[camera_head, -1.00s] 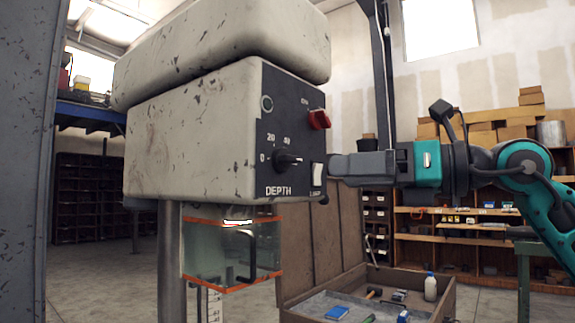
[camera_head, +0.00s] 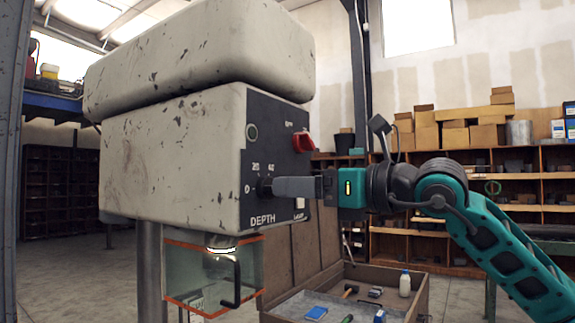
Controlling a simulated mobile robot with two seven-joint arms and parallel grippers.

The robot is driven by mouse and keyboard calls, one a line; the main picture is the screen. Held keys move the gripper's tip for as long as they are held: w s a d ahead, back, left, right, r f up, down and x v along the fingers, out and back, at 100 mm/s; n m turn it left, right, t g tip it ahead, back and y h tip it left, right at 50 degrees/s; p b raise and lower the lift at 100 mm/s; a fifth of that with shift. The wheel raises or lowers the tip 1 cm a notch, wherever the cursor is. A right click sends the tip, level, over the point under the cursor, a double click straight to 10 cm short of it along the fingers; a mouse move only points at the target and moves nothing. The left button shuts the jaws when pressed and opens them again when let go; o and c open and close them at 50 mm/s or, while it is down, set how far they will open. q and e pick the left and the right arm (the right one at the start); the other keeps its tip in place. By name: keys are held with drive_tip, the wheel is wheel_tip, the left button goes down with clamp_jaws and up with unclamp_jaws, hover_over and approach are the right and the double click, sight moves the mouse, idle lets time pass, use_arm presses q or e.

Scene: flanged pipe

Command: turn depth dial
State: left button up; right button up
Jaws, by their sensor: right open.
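The depth dial (camera_head: 264,188) is a small black knob on the dark control panel (camera_head: 272,135) of a worn cream machine head, above the printed word DEPTH. My right gripper (camera_head: 276,187) reaches in from the right with its grey fingers at the dial. The fingers hide part of the knob and its pointer. The jaws are open, and I cannot tell whether they touch the dial. My left gripper is not in view.
A red knob (camera_head: 303,142) sits on the panel above my right gripper, and a white switch (camera_head: 300,203) below it. A clear guard (camera_head: 215,275) with orange edges hangs under the head. A wooden tray (camera_head: 413,300) with tools stands lower right.

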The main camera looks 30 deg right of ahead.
drive_tip(key=shift+p+x, duration=0.4)
drive_tip(key=shift+x, duration=0.7)
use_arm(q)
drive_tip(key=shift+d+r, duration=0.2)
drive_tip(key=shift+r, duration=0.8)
use_arm(e)
drive_tip(key=shift+w+a, duration=0.2)
drive_tip(key=shift+w, duration=0.25)
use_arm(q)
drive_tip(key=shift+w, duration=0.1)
use_arm(e)
drive_tip(key=c, duration=1.1)
drive_tip(key=shift+o, duration=0.2)
